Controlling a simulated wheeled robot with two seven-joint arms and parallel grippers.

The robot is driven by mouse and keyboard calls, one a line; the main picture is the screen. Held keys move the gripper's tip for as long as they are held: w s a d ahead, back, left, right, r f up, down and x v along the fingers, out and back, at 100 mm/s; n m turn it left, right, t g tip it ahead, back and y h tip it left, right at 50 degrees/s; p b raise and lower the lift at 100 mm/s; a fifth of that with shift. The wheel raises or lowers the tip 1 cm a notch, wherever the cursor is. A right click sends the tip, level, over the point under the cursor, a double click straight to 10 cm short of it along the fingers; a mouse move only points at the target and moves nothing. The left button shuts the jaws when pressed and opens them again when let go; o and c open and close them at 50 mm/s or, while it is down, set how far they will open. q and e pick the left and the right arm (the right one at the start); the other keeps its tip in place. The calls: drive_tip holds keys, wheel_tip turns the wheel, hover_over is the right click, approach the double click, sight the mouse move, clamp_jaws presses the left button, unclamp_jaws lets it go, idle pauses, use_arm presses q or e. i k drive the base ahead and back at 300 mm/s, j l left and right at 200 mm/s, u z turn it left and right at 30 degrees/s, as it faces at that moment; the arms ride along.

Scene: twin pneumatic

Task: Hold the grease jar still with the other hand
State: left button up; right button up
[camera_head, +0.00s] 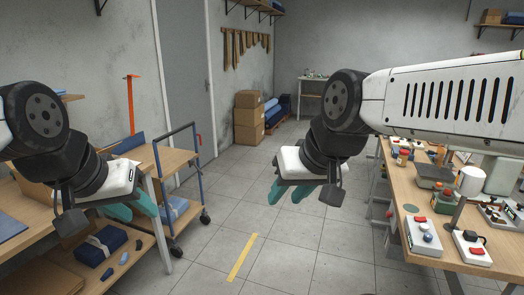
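My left gripper (132,208) hangs at the left with teal fingers apart and nothing seen between them. It is in front of the left bench and cart. My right gripper (288,192) hangs near the middle, over open floor, with its teal fingers apart and empty. Neither gripper touches anything. A small jar with an orange-red lid (403,157) stands on the right workbench (398,207), well to the right of my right gripper. It is small in the view, and I cannot tell whether it is the grease jar.
The right workbench also holds a green-grey tray (433,176), a white container (470,181) and control boxes with red parts (423,236). A blue-framed cart (201,185) stands at the left. Cardboard boxes (249,117) are stacked at the back. The middle floor is clear.

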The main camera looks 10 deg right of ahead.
sight(402, 159)
drive_tip(key=i+l+z, duration=0.15)
drive_tip(key=i+z, duration=0.2)
drive_tip(key=i, duration=0.25)
drive_tip(key=i+z, duration=0.35)
drive_tip(key=i, duration=0.25)
drive_tip(key=i+j+z, duration=0.3)
drive_tip(key=i, duration=0.3)
drive_tip(key=i+l+z, duration=0.2)
drive_tip(key=i+z, duration=1.05)
drive_tip(key=i+j, duration=0.05)
drive_tip(key=i, duration=0.05)
